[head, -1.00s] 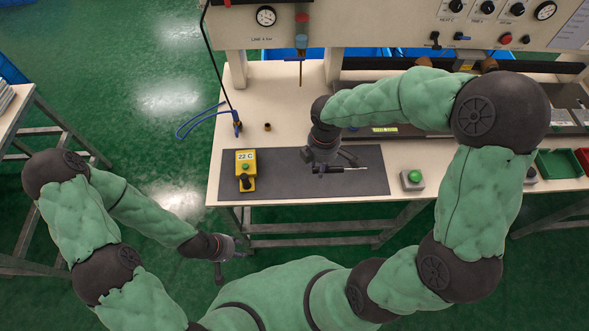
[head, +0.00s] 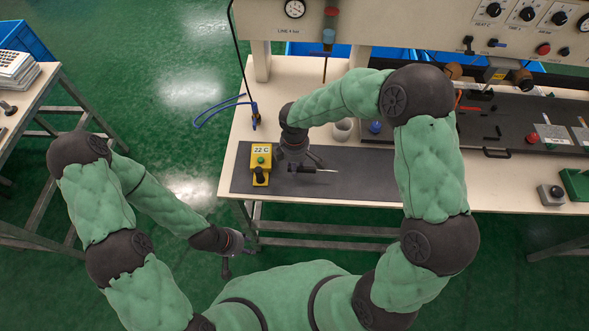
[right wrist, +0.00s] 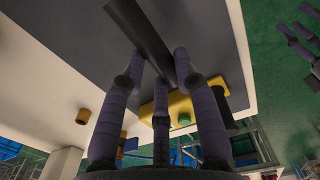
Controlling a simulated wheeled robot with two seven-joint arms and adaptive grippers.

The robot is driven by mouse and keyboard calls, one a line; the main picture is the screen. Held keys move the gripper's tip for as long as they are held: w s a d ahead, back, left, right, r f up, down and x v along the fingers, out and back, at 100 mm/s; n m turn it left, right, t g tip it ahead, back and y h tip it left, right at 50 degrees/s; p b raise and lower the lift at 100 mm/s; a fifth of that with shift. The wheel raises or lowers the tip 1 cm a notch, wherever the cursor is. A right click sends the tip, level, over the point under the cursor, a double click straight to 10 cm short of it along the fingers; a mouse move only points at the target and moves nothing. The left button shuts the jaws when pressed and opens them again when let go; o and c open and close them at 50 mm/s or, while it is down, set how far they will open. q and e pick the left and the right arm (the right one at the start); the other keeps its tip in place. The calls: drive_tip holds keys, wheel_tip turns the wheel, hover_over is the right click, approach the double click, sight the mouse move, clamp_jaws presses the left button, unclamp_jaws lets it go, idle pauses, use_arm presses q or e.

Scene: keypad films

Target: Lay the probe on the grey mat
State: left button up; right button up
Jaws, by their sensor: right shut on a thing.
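The probe (head: 328,170) has a dark handle and a thin pale metal tip that points right in the head view. My right gripper (head: 305,163) is shut on its handle over the grey mat (head: 370,186). In the right wrist view the dark handle (right wrist: 142,32) runs between the fingers of my right gripper (right wrist: 162,78), with the mat (right wrist: 60,40) behind it. I cannot tell whether the probe touches the mat. My left gripper (head: 236,256) is open and empty, low in front of the bench.
A yellow box marked 22 C (head: 260,160) stands on the mat's left part, close to the right gripper. A pale cup (head: 343,129) stands behind the mat. The mat's right part is clear.

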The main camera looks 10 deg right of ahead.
drive_tip(key=shift+f+b, duration=0.4)
drive_tip(key=shift+f, duration=1.2)
drive_tip(key=shift+f, duration=0.15)
drive_tip(key=o, duration=1)
drive_tip(key=shift+o, duration=0.2)
drive_tip(key=shift+r, duration=0.35)
wheel_tip(320, 180, up, 12)
drive_tip(key=p, duration=0.2)
drive_tip(key=shift+a+f+p, duration=0.1)
drive_tip(key=shift+f+p, duration=0.1)
drive_tip(key=shift+p, duration=0.2)
